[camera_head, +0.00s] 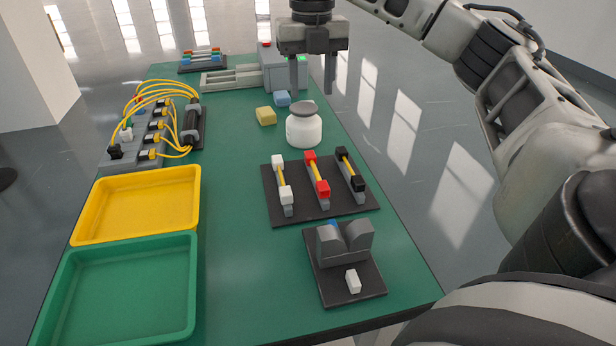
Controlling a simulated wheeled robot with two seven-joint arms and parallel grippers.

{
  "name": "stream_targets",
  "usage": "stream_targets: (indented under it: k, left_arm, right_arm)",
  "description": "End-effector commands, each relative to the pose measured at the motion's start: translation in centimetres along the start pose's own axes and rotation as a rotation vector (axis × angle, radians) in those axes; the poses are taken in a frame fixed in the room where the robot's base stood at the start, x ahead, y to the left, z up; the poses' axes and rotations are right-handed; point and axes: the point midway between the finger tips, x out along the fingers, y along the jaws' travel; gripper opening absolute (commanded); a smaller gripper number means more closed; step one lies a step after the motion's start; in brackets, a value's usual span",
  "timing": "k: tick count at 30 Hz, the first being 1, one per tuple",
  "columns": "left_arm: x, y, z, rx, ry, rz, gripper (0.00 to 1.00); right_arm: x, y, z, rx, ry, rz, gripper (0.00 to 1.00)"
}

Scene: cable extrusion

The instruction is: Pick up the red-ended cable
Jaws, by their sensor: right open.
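The red-ended cable (317,173) is a short yellow cable with a red block at each end. It lies in the middle of a dark rack (303,212), between a white-ended cable (282,180) on the left and a black-ended cable (350,168) on the right. My right gripper (312,84) is open and empty, pointing down above the table's far right part. It appears behind and above a white jar, well apart from the red-ended cable. My left gripper is not in view.
A white jar (303,129) with a grey lid stands behind the rack. A dark fixture (345,262) is in front of it. Yellow (136,205) and green (120,290) trays are at left. A panel with yellow cables (150,135) is behind them. The green table's (235,220) middle is clear.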

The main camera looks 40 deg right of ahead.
Motion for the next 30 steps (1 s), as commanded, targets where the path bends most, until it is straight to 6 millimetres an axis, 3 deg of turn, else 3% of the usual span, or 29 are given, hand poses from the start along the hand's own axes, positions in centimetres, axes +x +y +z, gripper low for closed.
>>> stream_targets:
  k: [12,20,30]
  left_arm:
    - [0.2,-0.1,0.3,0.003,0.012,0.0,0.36]
    - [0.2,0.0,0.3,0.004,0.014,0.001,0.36]
    - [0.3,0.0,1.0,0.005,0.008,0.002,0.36]
  right_arm:
    - [8.4,0.0,0.0,0.0,0.003,-0.001,0.45]
    - [10.4,0.0,0.0,-0.001,0.002,0.0,0.45]
    - [14.8,0.0,0.3,-0.001,0.002,0.0,0.45]
